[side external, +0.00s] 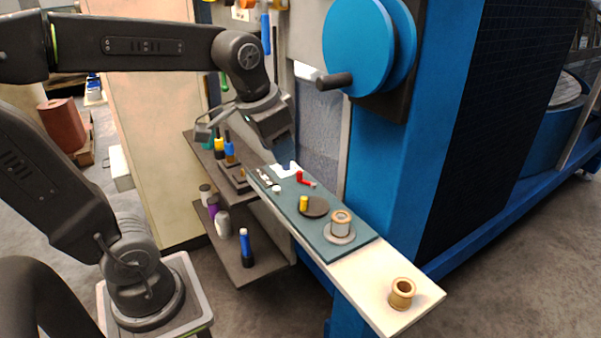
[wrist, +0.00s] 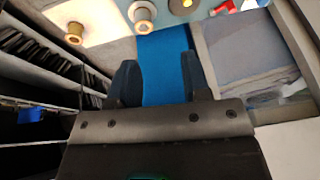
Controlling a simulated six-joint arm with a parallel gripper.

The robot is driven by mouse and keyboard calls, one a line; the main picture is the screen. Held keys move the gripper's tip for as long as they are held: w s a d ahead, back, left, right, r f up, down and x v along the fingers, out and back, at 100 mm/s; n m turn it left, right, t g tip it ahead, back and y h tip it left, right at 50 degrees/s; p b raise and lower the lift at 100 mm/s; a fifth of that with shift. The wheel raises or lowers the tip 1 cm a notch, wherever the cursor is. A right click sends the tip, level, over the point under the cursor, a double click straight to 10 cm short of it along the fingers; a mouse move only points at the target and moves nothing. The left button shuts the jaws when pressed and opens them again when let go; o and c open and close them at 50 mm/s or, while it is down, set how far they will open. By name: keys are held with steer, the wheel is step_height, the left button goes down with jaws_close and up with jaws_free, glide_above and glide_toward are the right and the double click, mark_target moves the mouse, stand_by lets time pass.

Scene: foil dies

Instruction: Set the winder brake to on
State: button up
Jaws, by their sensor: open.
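A small red lever (side external: 304,178) stands on a teal board (side external: 325,240); no label is readable, so I cannot tell for certain that it is the winder brake. A red part also shows at the top edge of the wrist view (wrist: 224,7). Beside the lever are a yellow knob (side external: 304,203) and a dark disc (side external: 315,208). My gripper (wrist: 160,78) is open, with nothing between its two dark fingers. In the side view it is near the board's far end, apart from the red lever, and its fingertips are hard to make out.
A spool (side external: 341,222) stands on the teal board and another spool (side external: 402,292) on the pale board end (side external: 375,293). A blue machine with a large disc (side external: 358,45) and dark handle (side external: 334,81) rises behind. Shelves with bottles (side external: 245,245) stand left.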

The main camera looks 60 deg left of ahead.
steer(key=w+a+g, duration=0.2)
steer(key=w+a, duration=0.5)
steer(key=w, duration=0.1)
steer(key=g, duration=0.2)
glide_toward(299, 171)
steer(key=shift+m+h, duration=0.3)
steer(key=shift+m, duration=0.1)
step_height(299, 171, down, 10)
steer(key=shift+a+r, duration=0.1)
steer(key=shift+a, duration=0.05)
jaws_close()
